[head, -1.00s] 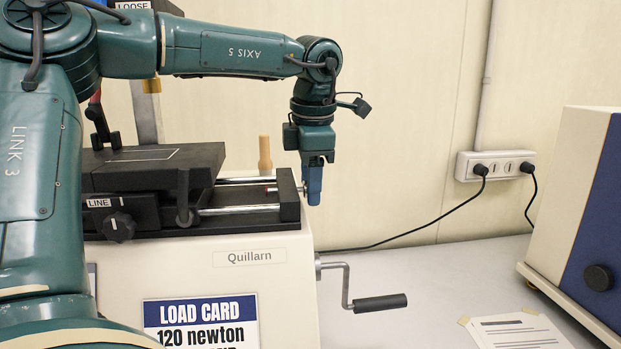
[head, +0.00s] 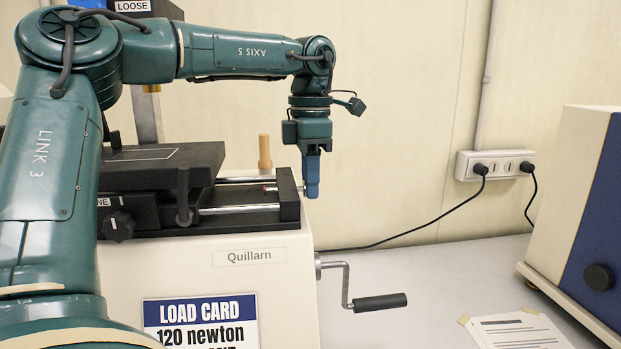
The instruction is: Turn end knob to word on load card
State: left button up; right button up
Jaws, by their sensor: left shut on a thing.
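The load card (head: 200,312) is on the front of the cream machine. It reads "LOAD CARD" and "120 newton"; the line below is cut off by the frame. A black knob (head: 118,226) with a white pointer mark sits under a label, partly covered by my arm, that ends in "NE". My left gripper (head: 312,178) points down at the right end of the black rail frame (head: 289,207), its blue fingers shut on a part there. A thin metal pin shows beside the fingers; the held part itself is hidden. My right gripper is out of view.
A crank with a black handle (head: 380,302) sticks out from the machine's right side. A wooden peg (head: 264,151) stands behind the rails. A cream and blue box (head: 580,220), papers (head: 518,330) and a wall socket (head: 497,165) are at right. The table between is clear.

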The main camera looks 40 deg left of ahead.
pick_arm(q)
jog(key=shift+w+a+g+h, duration=0.1)
jog(key=shift+g+h, duration=0.4)
jog(key=shift+h, duration=0.1)
jog(key=o, duration=1)
notch_tip(320, 180, up, 8)
jog(key=shift+w+a+f, duration=0.25)
jog(key=shift+w+a, duration=0.1)
jog(key=shift+a, duration=0.1)
jog(key=shift+f, duration=0.1)
